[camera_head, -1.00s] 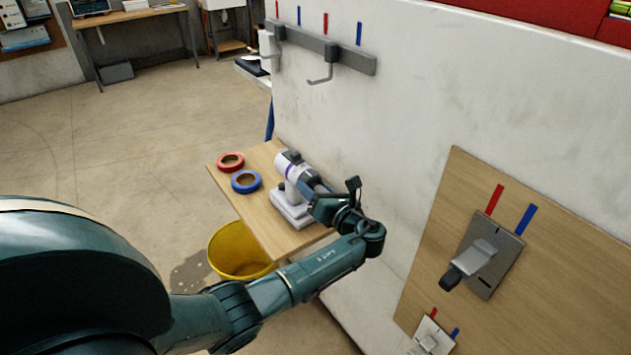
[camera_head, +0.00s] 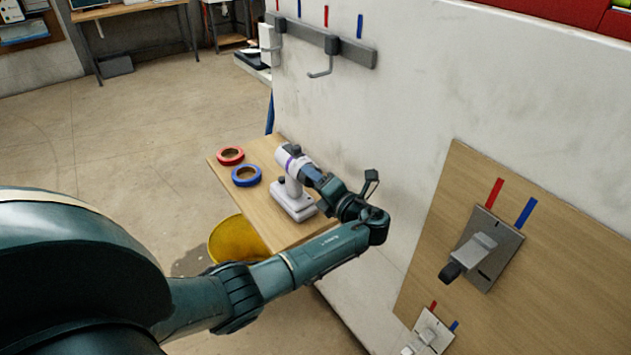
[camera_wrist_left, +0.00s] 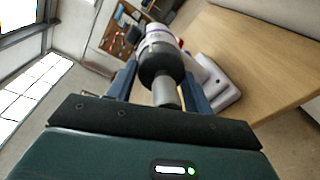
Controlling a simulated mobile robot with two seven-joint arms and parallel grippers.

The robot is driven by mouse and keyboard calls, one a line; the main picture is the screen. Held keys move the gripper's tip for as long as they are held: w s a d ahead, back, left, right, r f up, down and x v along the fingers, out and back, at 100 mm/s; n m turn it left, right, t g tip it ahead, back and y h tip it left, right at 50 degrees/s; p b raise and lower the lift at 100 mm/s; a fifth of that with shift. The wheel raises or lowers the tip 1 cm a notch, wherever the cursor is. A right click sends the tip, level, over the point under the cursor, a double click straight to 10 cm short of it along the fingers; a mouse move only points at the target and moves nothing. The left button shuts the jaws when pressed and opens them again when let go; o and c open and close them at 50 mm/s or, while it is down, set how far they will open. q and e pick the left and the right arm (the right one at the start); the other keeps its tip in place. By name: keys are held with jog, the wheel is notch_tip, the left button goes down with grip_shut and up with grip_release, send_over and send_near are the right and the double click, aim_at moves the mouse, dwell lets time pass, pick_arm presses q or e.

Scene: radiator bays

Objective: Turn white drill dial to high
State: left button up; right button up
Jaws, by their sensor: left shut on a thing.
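The white drill (camera_head: 293,163), with a purple ring (camera_head: 287,165), stands upright on its white base (camera_head: 294,200) on a small wooden table (camera_head: 252,207). My left gripper (camera_head: 318,180) is at the drill's near end, shut on it. In the left wrist view, the drill (camera_wrist_left: 158,40) points at my left gripper (camera_wrist_left: 160,72). Its dark collar (camera_wrist_left: 160,65) and grey cylinder (camera_wrist_left: 165,92) lie between the two blue fingers. I cannot tell exactly which part they touch, and no dial marking is readable. My right gripper is not in view.
Red tape (camera_head: 230,156) and blue tape (camera_head: 246,176) rolls lie left of the drill. A yellow bucket (camera_head: 236,243) stands below the table's left edge. The pale wall (camera_head: 400,120) is close on the right, with a wooden lever panel (camera_head: 440,220) and a hook rail (camera_head: 345,52).

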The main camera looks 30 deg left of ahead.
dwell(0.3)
pick_arm(q)
jog(key=o, duration=1)
jog(key=shift+d, duration=0.1)
jog(key=v, duration=0.7)
jog(key=shift+s+d, duration=0.1)
jog(key=shift+d, duration=0.1)
